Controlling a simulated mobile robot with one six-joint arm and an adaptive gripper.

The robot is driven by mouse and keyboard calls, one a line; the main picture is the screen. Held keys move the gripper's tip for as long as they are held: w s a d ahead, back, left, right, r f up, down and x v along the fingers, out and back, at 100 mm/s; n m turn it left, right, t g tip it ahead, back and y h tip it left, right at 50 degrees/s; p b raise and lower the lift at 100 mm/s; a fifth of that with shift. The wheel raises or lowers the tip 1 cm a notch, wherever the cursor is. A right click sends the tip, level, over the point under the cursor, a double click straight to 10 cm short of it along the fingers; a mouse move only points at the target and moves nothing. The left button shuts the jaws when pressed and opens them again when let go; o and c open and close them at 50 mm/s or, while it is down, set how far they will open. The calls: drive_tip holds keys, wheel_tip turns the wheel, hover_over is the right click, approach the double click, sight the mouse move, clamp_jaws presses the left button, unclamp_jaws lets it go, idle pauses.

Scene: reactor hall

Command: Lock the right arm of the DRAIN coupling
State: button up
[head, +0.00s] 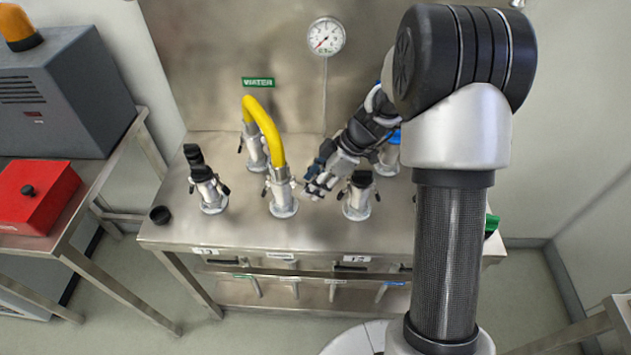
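Several silver couplings with black arms stand on the steel bench. No DRAIN label is readable, so I cannot tell which is the DRAIN coupling. A yellow hose (264,124) arches from the back coupling (254,150) to the front middle coupling (281,196). A left coupling (212,193) and a right coupling (358,201) have black tops. A blue-topped coupling (389,160) is partly behind my arm. My gripper (311,189) points down and left, its tips close to the right side of the front middle coupling. Contact and finger opening are too small to tell.
The steel bench (330,234) has a back panel with a green WATER sign (258,82) and a gauge (326,36). A red box (36,197) and a grey machine (66,92) stand on the left table.

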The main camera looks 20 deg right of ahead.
drive_tip(key=shift+r, duration=0.1)
drive_tip(key=v, duration=1.2)
